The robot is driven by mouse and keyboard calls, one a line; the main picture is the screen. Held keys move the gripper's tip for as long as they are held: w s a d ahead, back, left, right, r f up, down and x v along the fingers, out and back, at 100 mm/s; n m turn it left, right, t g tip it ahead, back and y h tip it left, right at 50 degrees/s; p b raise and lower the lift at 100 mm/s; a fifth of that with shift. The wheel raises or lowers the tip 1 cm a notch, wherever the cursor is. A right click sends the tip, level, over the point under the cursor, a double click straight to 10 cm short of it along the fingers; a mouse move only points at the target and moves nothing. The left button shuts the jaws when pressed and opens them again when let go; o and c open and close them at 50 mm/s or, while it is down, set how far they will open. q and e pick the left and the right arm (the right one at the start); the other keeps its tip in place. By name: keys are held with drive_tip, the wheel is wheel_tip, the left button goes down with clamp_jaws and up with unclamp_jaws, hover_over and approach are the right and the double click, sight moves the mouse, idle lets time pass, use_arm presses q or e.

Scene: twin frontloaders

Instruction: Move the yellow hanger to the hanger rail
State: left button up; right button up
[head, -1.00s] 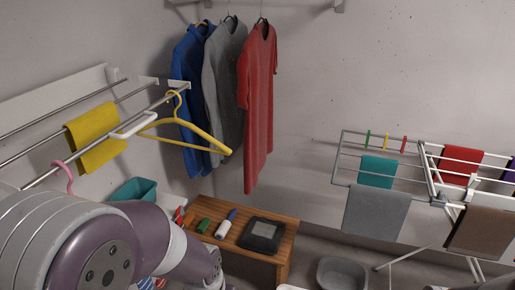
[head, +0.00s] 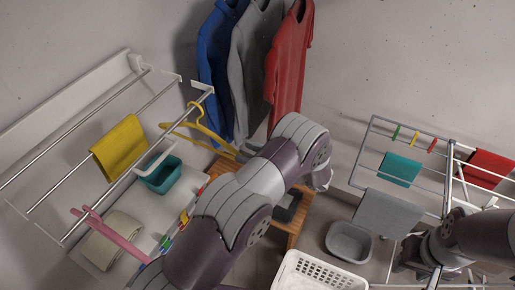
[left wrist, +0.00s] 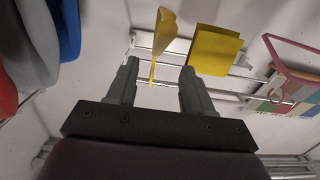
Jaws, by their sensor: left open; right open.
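The yellow hanger (head: 205,128) hangs by its hook from the front rod of the wall-mounted drying rack (head: 150,140); its right end is near my left arm. In the left wrist view the hanger (left wrist: 162,38) shows nearly edge-on. Its lower end appears between the fingertips of my left gripper (left wrist: 158,72), which is open and empty; how far beyond them it lies is unclear.
A teal bin (head: 161,176) is below. A wooden bench (head: 297,225), grey basin (head: 349,243), white basket (head: 315,273) and folding rack (head: 368,150) stand right.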

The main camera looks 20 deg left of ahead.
sight(228, 145)
use_arm(q)
drive_tip(key=a, duration=0.1)
drive_tip(key=w+a, duration=0.1)
drive_tip(key=a, duration=0.1)
drive_tip(key=shift+f+p, duration=0.2)
drive_tip(key=shift+p, duration=0.1)
drive_tip(key=a, duration=0.3)
drive_tip(key=shift+s+b, duration=0.35)
drive_tip(key=shift+a, duration=0.3)
drive_tip(key=shift+w+a+f, duration=0.15)
drive_tip(key=shift+w+a, duration=0.1)
drive_tip(key=shift+w, duration=0.15)
drive_tip(key=shift+s, duration=0.1)
drive_tip(key=c, duration=0.3)
drive_tip(key=shift+s, duration=0.1)
clamp_jaws()
use_arm(e)
drive_tip(key=shift+w+d, duration=0.15)
